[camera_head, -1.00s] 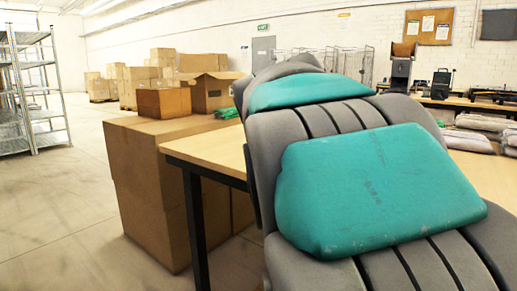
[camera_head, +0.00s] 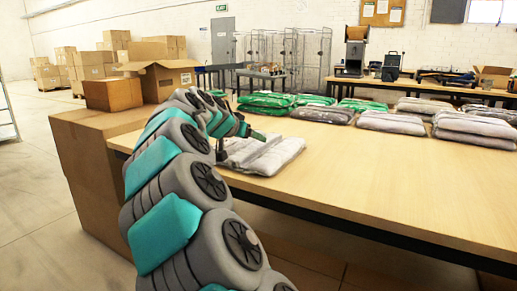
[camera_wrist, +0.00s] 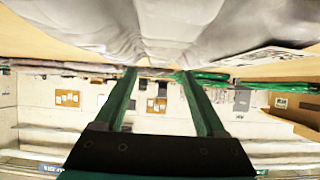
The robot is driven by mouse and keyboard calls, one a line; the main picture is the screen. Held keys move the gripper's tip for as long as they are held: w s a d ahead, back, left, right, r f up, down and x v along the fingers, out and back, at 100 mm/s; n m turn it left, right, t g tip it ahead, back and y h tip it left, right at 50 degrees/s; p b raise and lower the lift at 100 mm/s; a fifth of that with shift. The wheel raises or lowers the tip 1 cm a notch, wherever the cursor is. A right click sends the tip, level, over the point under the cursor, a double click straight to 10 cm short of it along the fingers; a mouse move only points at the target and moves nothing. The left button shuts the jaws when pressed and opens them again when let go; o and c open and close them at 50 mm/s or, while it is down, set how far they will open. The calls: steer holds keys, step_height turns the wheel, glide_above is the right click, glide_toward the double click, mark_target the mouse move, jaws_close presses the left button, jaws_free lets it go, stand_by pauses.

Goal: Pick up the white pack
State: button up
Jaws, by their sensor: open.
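A whitish-grey pack (camera_head: 268,158) lies on the wooden table (camera_head: 370,185) near its left end, with a crease or seam down its middle. My gripper (camera_head: 240,141) is at the far left side of this pack, low over the table, partly hidden by my arm. In the wrist view the pack (camera_wrist: 200,22) fills the top of the picture, and my gripper's two green fingers (camera_wrist: 158,76) stand apart with nothing between them. The fingertips reach the pack's lower edge in that view; I cannot tell whether they touch it.
Several grey-white packs (camera_head: 392,122) lie along the table's far and right side. Green packs (camera_head: 266,103) lie behind my gripper. Cardboard boxes (camera_head: 110,93) stand left of the table. The table's middle and front are clear.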

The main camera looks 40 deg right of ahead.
mark_target(258, 142)
steer(key=x, duration=0.4)
steer(key=shift+w+d+f, duration=0.1)
steer(key=shift+d+f, duration=0.05)
steer(key=shift+f, duration=0.3)
jaws_close()
